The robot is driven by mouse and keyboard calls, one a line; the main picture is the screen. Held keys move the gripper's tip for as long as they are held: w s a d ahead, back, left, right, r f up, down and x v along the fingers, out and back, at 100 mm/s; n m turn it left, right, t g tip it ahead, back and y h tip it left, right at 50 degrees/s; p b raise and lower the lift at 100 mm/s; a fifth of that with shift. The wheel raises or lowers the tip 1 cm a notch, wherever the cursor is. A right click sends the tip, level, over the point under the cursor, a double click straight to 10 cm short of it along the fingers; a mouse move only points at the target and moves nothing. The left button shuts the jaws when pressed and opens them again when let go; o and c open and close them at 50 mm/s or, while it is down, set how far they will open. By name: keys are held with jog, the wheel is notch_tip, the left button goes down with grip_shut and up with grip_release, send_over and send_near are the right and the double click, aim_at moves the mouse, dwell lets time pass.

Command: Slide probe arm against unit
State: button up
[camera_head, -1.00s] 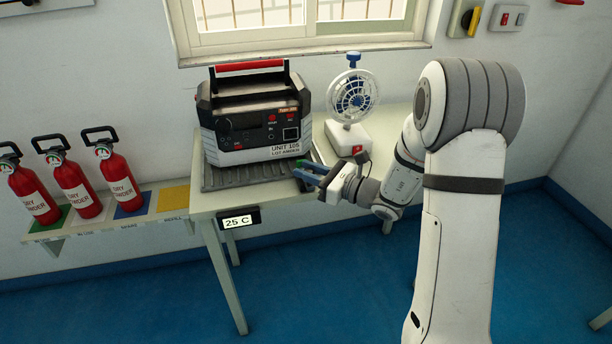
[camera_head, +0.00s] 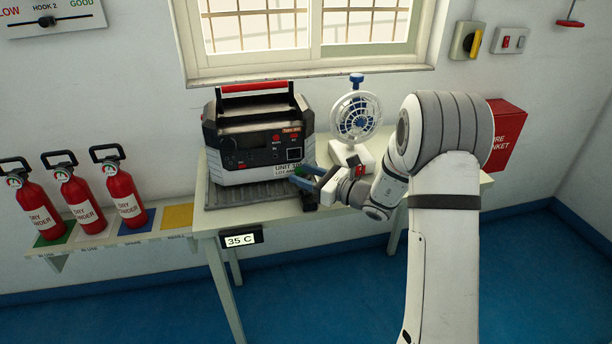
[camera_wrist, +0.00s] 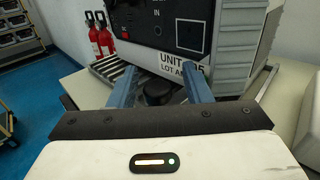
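The unit (camera_head: 258,140), a dark and light-grey box with a red-topped handle, stands on a ribbed grey tray on the table. Its front label shows in the wrist view (camera_wrist: 180,62), partly hidden by a finger. My gripper (camera_head: 308,177) is at the unit's lower right front corner. In the wrist view its two blue fingers (camera_wrist: 158,87) are apart, with a dark rounded knob (camera_wrist: 158,93) between them. I cannot tell whether this knob belongs to the probe arm, or whether the fingers touch it. No probe arm is clearly distinguishable.
A small white fan (camera_head: 356,116) stands right of the unit, close behind my gripper. A display (camera_head: 241,239) on the table's front edge reads 35 C. Several red extinguishers (camera_head: 78,198) stand on a shelf at left. A red box (camera_head: 506,134) hangs on the wall.

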jog(key=shift+s+d, duration=0.15)
jog(key=shift+d, duration=0.15)
jog(key=v, duration=0.7)
jog(key=shift+s+f, duration=0.1)
jog(key=s+a+r+n+g+h+p, duration=0.2)
jog(key=s+a+r+n+g+p, duration=0.25)
jog(key=s, duration=0.45)
jog(key=s+a+r+n+g+h+p, duration=0.1)
jog(key=s+r+n+g+h, duration=0.1)
jog(key=s+r+n+g, duration=0.45)
jog(key=s+d+r+n+t+h+p, duration=0.3)
jog(key=s+d+n+h+p, duration=0.2)
jog(key=s+d+n+h, duration=0.6)
jog(key=shift+s+d+r+n+t, duration=0.35)
jog(key=shift+s+d+n, duration=0.35)
jog(key=shift+s+n, duration=0.8)
